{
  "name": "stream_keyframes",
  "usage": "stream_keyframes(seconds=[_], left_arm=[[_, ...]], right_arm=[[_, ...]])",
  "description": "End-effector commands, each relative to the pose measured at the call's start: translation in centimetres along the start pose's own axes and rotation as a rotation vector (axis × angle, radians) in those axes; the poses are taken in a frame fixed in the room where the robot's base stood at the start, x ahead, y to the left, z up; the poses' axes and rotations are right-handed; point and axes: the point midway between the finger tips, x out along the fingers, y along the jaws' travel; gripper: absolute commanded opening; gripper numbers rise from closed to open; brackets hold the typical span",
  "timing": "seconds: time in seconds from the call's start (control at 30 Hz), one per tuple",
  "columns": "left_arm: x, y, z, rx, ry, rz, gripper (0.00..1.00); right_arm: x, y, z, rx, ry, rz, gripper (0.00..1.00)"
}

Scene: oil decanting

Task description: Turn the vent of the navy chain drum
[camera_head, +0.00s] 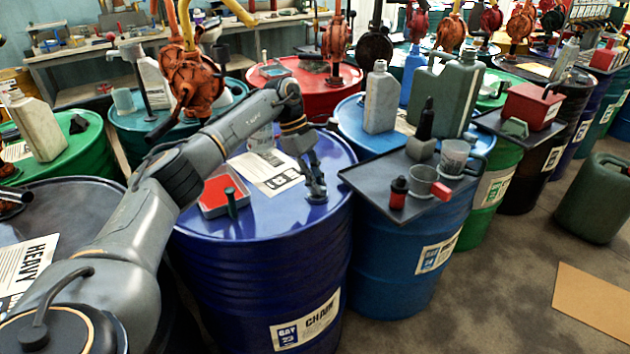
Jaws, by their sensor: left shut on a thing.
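The navy chain drum (255,260) stands in the middle, with a white "CHAIN" label low on its front. My left arm reaches in from the left, over the drum lid. My left gripper (316,190) points down at the right part of the lid and is shut on the vent there. The vent itself is mostly hidden by the fingers, so I cannot tell how far it is turned. My right gripper is not in view.
A red tray (222,190) and a white sheet (262,172) lie on the navy lid. A dark tray (375,195) with cups and a black bottle sits close on the right. An orange pump (192,75) stands behind my arm. Bare floor shows at right.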

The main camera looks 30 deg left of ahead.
Motion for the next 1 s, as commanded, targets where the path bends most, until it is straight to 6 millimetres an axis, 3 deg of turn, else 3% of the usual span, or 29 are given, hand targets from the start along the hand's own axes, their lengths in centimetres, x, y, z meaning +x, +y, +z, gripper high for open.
stream_keyframes(seconds=[0.77, 0.8, 0.9, 1.0], left_arm=[[-0.15, 0.16, 0.01, 0.099, 0.001, -0.035, 0.00], [-0.15, 0.16, 0.01, 0.099, 0.001, -0.035, 0.19], [-0.13, 0.15, 0.00, 0.099, 0.001, -0.036, 0.38], [-0.09, 0.12, 0.00, 0.098, 0.001, -0.037, 0.38]], right_arm=[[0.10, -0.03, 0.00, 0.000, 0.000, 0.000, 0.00], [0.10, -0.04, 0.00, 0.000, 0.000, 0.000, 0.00], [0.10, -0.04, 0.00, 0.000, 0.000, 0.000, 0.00], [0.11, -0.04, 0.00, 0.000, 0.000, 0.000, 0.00]])
